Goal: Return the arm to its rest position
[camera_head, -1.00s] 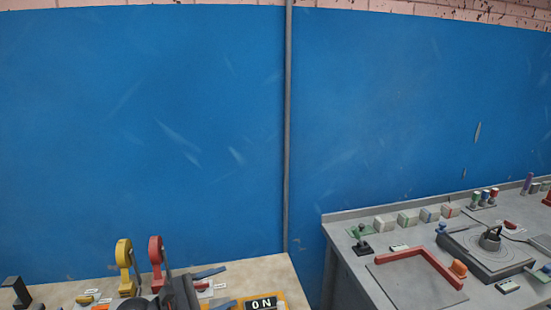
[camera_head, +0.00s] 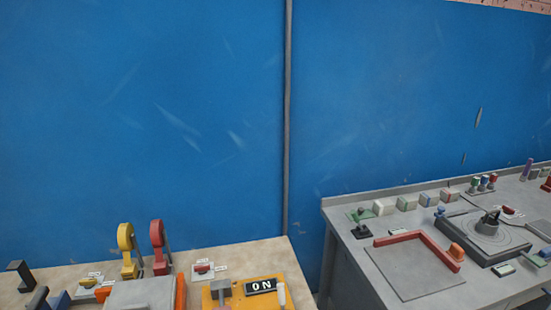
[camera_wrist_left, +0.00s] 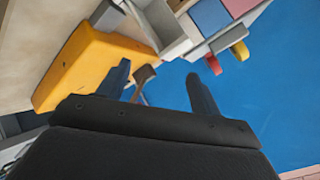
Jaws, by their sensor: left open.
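My left gripper (camera_wrist_left: 158,70) shows in the left wrist view, its two dark fingers spread apart. A small brown stick-like part (camera_wrist_left: 143,78) appears between the fingers in the picture; I cannot tell how far beyond them it is, and I see no grip on it. The yellow box (camera_wrist_left: 82,68) lies to the left of the fingers. In the head view this yellow box (camera_head: 238,299) carries a black ON sign (camera_head: 261,286), a grey knob and a pale upright lever. Neither of my grippers shows in the head view.
A yellow lever (camera_head: 125,247) and a red lever (camera_head: 157,243) stand behind a grey box (camera_head: 140,293) on the left table. A grey bench (camera_head: 340,232) with a red L-shaped bar (camera_head: 425,245) and several small devices stands right. A blue wall (camera_head: 150,110) rises behind.

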